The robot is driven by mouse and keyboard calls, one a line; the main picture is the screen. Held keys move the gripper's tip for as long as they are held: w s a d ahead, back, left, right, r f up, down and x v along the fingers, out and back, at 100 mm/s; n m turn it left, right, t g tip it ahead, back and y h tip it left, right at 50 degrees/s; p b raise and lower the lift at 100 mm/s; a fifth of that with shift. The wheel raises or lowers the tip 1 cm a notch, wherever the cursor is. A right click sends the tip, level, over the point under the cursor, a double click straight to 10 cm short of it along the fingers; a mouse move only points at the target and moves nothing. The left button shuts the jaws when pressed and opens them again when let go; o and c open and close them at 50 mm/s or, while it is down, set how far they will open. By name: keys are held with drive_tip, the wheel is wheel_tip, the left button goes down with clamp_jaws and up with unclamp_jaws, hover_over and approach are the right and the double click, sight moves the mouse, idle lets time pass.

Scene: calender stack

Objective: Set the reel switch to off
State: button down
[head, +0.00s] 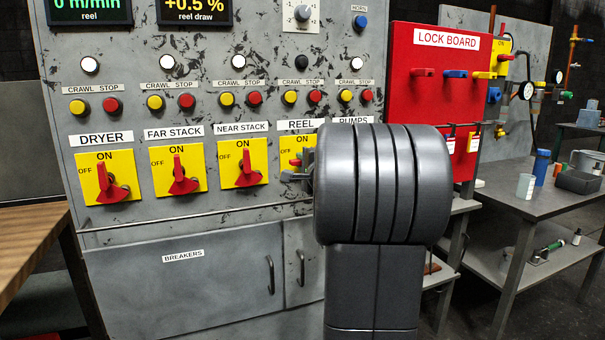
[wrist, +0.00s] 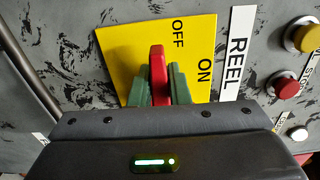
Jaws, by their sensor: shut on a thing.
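The reel switch is a red handle (head: 296,162) on a yellow plate (wrist: 125,35) under the REEL label (head: 300,125). In the wrist view, the red handle (wrist: 157,65) stands between the two green fingers of my gripper (wrist: 158,82), which is shut on it. The handle points away from the ON side, with its tip beside the OFF lettering (wrist: 178,33). In the head view it lies roughly sideways, pointing left. My gripper (head: 296,177) is mostly hidden behind my arm there, and the right part of the plate is covered.
The near stack switch (head: 243,172), far stack switch (head: 179,180) and dryer switch (head: 111,190) stand to the left, handles up towards ON. A rail (head: 200,222) runs below. The red lock board (head: 425,85) and a grey table (head: 530,190) are to the right.

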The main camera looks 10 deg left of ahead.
drive_tip(key=shift+f+n, duration=0.1)
drive_tip(key=shift+n, duration=0.2)
drive_tip(key=c, duration=1.4)
unclamp_jaws()
drive_tip(key=shift+o, duration=0.2)
drive_tip(key=shift+d, duration=0.1)
drive_tip(key=b+v, duration=0.1)
drive_tip(key=v, duration=1.2)
drive_tip(key=shift+s+d, duration=0.2)
drive_tip(key=shift+s, duration=0.15)
drive_tip(key=shift+w+a, duration=0.1)
drive_tip(key=p+x, duration=0.1)
drive_tip(key=x, duration=1.2)
drive_tip(key=shift+w+a, duration=0.2)
drive_tip(key=shift+w, duration=0.05)
